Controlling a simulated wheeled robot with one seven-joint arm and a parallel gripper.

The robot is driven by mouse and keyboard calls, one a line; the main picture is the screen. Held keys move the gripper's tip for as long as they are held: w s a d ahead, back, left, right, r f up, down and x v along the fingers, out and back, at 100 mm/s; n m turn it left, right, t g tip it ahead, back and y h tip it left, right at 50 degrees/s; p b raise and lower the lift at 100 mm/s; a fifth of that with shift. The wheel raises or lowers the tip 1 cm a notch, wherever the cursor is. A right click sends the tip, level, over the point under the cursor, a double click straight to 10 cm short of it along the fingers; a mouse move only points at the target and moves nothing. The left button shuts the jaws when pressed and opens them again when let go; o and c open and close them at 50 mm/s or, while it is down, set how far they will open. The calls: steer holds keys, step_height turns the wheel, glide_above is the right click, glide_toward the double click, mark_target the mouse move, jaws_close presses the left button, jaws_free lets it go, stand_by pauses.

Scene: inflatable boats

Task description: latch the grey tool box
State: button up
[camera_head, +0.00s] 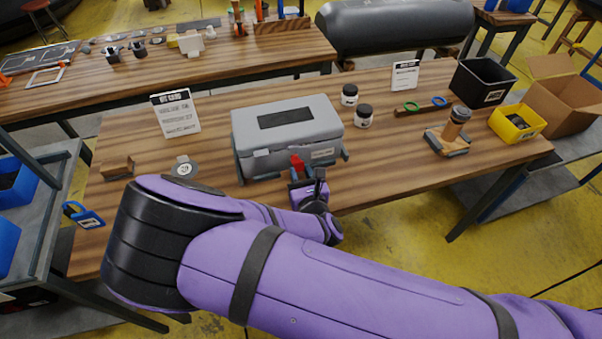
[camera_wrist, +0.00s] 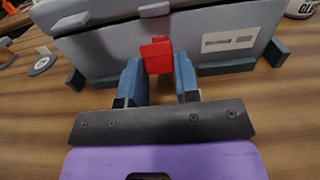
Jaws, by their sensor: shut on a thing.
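The grey tool box (camera_head: 319,133) stands on the wooden workbench with its lid down, its front towards me. In the wrist view the tool box (camera_wrist: 105,55) fills the top. A red latch (camera_head: 297,163) is at the middle of its front; in the wrist view the latch (camera_wrist: 157,55) sits between my fingertips. My gripper (camera_head: 303,181) is at the front of the box, and in the wrist view its two blue-grey fingers (camera_wrist: 160,75) are shut on the red latch. I cannot tell whether the latch is fastened.
A wooden block (camera_head: 116,168) lies at the left. A yellow bin (camera_head: 517,123) is at the right end.

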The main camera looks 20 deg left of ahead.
mark_target(300, 170)
steer(key=shift+r, duration=0.1)
steer(key=shift+w+r+g+h, duration=0.15)
steer(key=shift+r+g+h, duration=0.4)
steer(key=shift+g, duration=0.35)
steer(key=shift+w+a+r+g+h, duration=0.1)
steer(key=shift+w+r+g+h, duration=0.1)
steer(key=shift+r+g+h, duration=0.35)
steer(key=shift+w+a+r+g+h, duration=0.1)
steer(key=shift+w+r+g+h, duration=0.15)
steer(key=shift+g, duration=0.4)
steer(key=g, duration=0.1)
steer(key=r+g+h, duration=0.1)
steer(key=shift+w+a+r+g, duration=0.15)
steer(key=shift+w+a+g, duration=0.15)
steer(key=shift+w, duration=0.05)
steer(key=shift+w+a+r+g+h, duration=0.15)
steer(key=shift+w+g+h, duration=0.05)
steer(key=shift+g+h, duration=0.25)
steer(key=shift+w+a+r+g+h, duration=0.15)
steer(key=shift+g+h, duration=0.15)
steer(key=shift+g, duration=0.25)
steer(key=o, duration=0.9)
